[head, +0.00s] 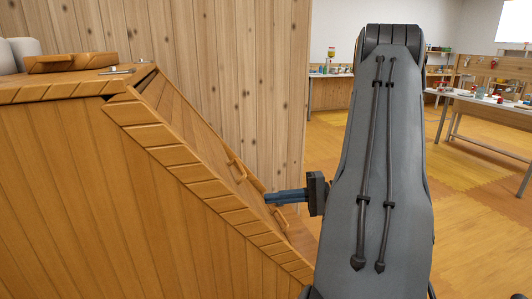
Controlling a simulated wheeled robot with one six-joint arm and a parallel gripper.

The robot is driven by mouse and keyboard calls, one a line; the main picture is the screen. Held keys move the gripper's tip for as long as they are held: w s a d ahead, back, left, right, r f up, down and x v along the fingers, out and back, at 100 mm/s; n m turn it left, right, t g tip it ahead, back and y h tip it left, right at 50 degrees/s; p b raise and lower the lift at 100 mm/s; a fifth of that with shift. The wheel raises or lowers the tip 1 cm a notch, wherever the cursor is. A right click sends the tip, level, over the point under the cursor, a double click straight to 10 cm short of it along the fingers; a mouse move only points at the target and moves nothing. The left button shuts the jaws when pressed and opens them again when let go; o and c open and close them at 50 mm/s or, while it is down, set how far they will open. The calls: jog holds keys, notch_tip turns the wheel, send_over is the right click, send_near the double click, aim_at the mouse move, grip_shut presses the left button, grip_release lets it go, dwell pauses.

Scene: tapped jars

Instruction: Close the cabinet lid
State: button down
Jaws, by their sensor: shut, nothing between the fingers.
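The wooden cabinet (50,170) fills the left of the head view, with a flat top and a sloping front edge. A sloping plank panel with small wooden handles (237,168), which looks like the lid (195,125), runs down to the right behind that edge. A dark gap shows at its upper end near the metal hinge. I cannot tell how far the lid stands open. My gripper (270,198) is shut and empty, its blue-grey fingers pointing left at the lower end of the panel, close to the lower handle. I cannot tell whether they touch.
A wooden board (72,62) and pale round jars (22,48) sit on the cabinet top. A plank wall (230,60) stands behind. On the right are tables (490,108) with small items; the floor (470,200) between is clear.

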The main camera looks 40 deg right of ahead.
jog(key=f+b+v, duration=0.1)
jog(key=v, duration=0.9)
jog(key=shift+d, duration=0.2)
jog(key=shift+r, duration=0.15)
